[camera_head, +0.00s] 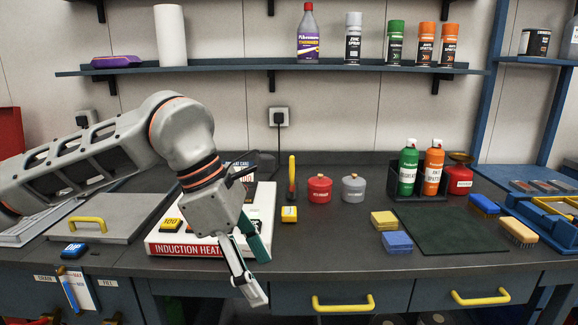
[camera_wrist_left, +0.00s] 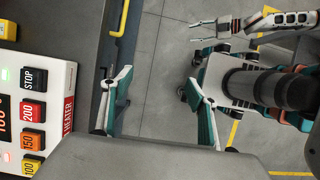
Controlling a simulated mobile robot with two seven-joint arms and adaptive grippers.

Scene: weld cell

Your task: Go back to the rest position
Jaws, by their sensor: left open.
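My left gripper (camera_head: 261,278) is open and empty. It hangs in front of the induction heater, over the front edge of the bench, with its fingers pointing down. In the left wrist view its two green and grey fingers (camera_wrist_left: 160,80) stand wide apart with only floor and my own base between them. My right gripper (camera_wrist_left: 205,29) shows at the top of the left wrist view, over the floor, with its fingers apart and nothing between them. It is not in the head view.
The induction heater (camera_head: 170,248) lies close behind my left gripper. A yellow drawer handle (camera_head: 343,304) is to its right. A red pot (camera_head: 319,188), grey pot (camera_head: 354,188), sponges (camera_head: 398,242) and a dark green mat (camera_head: 450,232) are on the bench (camera_head: 330,255).

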